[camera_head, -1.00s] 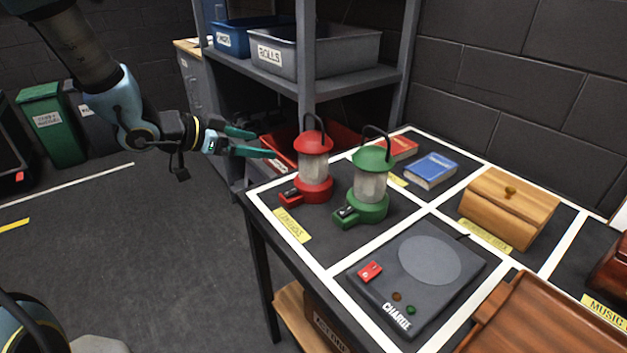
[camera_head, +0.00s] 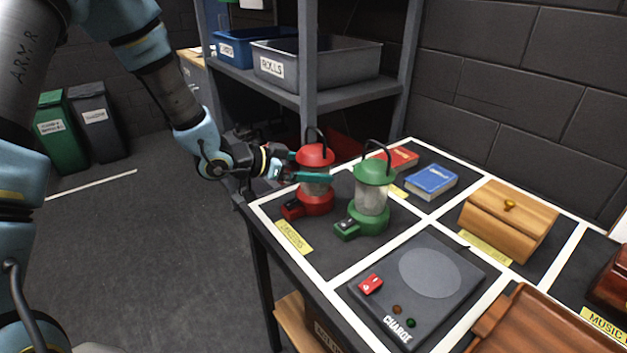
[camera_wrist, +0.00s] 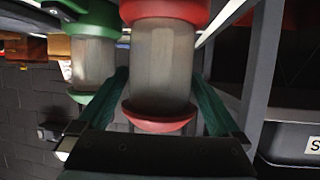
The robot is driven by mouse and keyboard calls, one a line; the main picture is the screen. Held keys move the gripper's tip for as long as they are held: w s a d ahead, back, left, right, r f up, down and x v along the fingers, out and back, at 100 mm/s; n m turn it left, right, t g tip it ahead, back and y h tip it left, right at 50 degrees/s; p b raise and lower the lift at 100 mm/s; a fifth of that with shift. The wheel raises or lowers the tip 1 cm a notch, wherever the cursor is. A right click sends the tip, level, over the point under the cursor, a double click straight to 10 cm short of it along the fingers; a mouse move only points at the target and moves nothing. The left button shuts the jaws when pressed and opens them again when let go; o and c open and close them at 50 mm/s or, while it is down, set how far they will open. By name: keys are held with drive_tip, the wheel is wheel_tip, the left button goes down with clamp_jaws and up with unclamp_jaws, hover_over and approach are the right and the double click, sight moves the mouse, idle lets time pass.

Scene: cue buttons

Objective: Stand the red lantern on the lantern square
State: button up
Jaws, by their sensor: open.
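The red lantern (camera_head: 316,200) stands upright on the lantern square (camera_head: 297,213), the table cell with a yellow label at its front left. The green lantern (camera_head: 371,197) stands upright to its right in the same square. My gripper (camera_head: 312,171) is open at the red lantern, with its fingers at the height of the clear globe. In the wrist view, the two green fingers (camera_wrist: 161,100) lie on either side of the red lantern's globe (camera_wrist: 160,62). The green lantern (camera_wrist: 93,55) shows just outside one finger there. Whether a finger touches the globe I cannot tell.
A charge pad (camera_head: 418,285) lies at the table's front. Books (camera_head: 431,181) and a wooden box (camera_head: 508,220) stand to the right and behind. A grey shelf post (camera_head: 308,70) rises behind the red lantern, close to my gripper. A wooden tray (camera_head: 545,320) lies front right.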

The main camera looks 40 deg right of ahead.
drive_tip(key=shift+d+f, duration=0.15)
drive_tip(key=shift+d, duration=0.05)
clamp_jaws()
idle(0.7)
